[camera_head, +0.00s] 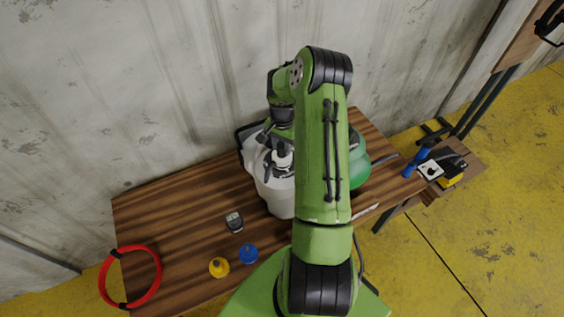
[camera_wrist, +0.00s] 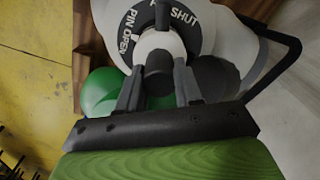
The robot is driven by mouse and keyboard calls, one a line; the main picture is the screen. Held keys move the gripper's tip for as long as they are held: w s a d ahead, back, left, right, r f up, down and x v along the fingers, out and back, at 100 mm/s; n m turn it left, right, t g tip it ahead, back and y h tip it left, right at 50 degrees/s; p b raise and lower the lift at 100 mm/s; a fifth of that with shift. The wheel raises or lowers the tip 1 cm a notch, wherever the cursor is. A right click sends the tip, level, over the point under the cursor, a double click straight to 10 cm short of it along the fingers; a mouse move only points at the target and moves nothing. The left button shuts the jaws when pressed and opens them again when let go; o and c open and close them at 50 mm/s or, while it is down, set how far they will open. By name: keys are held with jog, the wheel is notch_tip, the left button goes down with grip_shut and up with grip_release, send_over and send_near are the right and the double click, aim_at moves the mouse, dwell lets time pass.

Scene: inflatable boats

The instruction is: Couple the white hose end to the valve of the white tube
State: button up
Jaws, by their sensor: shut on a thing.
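The white tube (camera_head: 257,168) stands on the wooden table, partly hidden by my green arm. In the wrist view its pale body (camera_wrist: 268,60) lies beyond my fingers. A black ring lettered "PIN OPEN" and "SHUT" (camera_wrist: 207,32) marks its valve. My gripper (camera_wrist: 158,88) is above the valve, shut on the white hose end (camera_wrist: 160,42), which shows as a white collar with a dark cylinder between the fingers. The collar appears within the lettered ring; I cannot tell whether it is seated or only in front of it.
A green rounded object (camera_head: 358,168) stands right beside the tube. A small grey device (camera_head: 234,222), a yellow piece (camera_head: 219,267), a blue piece (camera_head: 249,253) and a red ring (camera_head: 104,278) are on the table's left part. The wall is close behind.

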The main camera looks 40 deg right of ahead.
jog(key=m, duration=0.2)
jog(key=shift+s+m, duration=0.1)
jog(key=shift+m, duration=0.3)
jog(key=m+b, duration=0.1)
jog(key=m, duration=0.2)
jog(key=shift+f, duration=0.15)
jog(key=shift+m, duration=0.6)
jog(key=o, duration=1.2)
jog(key=shift+c, duration=0.2)
jog(key=shift+r, duration=0.2)
notch_tip(320, 180, up, 16)
jog(key=p, duration=0.1)
jog(key=shift+f, duration=0.2)
